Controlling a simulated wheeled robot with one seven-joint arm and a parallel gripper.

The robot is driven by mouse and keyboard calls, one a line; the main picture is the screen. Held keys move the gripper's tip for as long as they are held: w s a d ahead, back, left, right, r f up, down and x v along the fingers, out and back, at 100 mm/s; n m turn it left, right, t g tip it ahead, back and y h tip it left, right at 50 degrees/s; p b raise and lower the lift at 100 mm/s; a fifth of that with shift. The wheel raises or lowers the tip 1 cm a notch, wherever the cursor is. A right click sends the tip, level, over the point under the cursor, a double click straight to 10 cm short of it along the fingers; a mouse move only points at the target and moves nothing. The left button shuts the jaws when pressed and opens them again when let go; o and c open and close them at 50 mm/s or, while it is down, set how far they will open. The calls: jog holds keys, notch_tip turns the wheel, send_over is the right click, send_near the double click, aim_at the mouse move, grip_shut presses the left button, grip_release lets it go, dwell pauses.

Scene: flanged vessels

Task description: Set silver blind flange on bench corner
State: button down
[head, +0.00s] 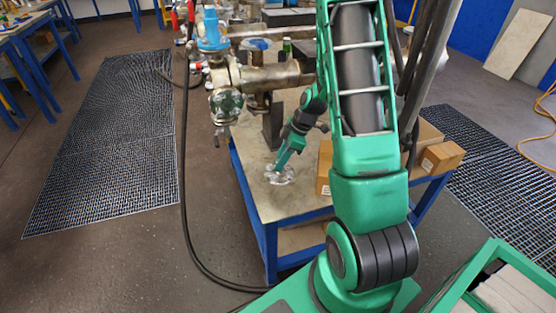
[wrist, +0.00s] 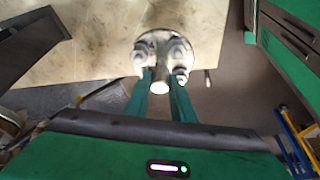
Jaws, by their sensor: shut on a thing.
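The silver blind flange (wrist: 162,38) is round and shiny, with bolts and a short round stub facing the wrist camera. My gripper (wrist: 160,88) is shut on it, the two green fingers closing at the stub. In the head view the flange (head: 280,175) is at the front corner of the bench (head: 262,203), right under my gripper (head: 279,162). It looks low over the bench top or touching it; I cannot tell which. In the wrist view the pale bench top (wrist: 85,45) lies behind the flange, with the bench edge close by.
Pipework with a blue-topped valve (head: 211,32) and a flanged vessel end (head: 226,103) stands on the bench behind. Cardboard boxes (head: 441,157) sit on the right side. A black hose (head: 183,200) runs along the floor left of the bench. Floor gratings (head: 115,130) lie to the left.

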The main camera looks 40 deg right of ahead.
aim_at(280, 175)
jog(key=shift+f, duration=3.6)
jog(key=shift+f, duration=0.35)
jog(key=c, duration=0.9)
grip_release()
jog(key=shift+f, duration=0.1)
jog(key=shift+c, duration=0.2)
jog(key=shift+w+r, duration=0.1)
jog(key=shift+r, duration=3.45)
